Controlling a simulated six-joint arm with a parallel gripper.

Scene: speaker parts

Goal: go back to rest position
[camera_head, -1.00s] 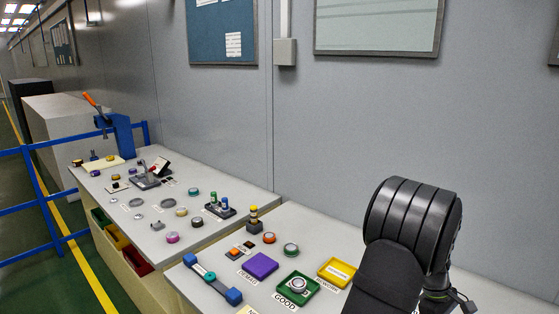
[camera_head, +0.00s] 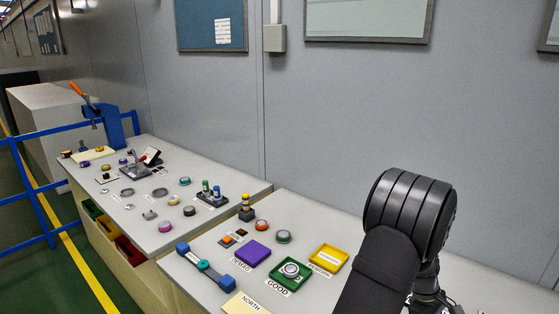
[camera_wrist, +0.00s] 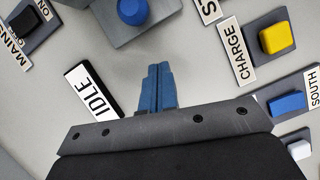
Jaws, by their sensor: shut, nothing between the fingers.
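My gripper (camera_wrist: 157,88) shows in the wrist view, its two blue fingers shut against each other with nothing between them. It points at the grey table top (camera_wrist: 200,60), between the IDLE label (camera_wrist: 93,92) and the CHARGE label (camera_wrist: 236,52). How high it is above the table I cannot tell. In the head view my dark arm (camera_head: 410,215) stands at the right, and the gripper itself is out of that view.
Near the gripper are a blue knob (camera_wrist: 133,11) on a grey base, a yellow button (camera_wrist: 277,37) and a blue button (camera_wrist: 287,103). The head view shows a green tray (camera_head: 291,286), a yellow tray (camera_head: 329,258), a purple tray (camera_head: 253,254) and several round speaker parts on the tables.

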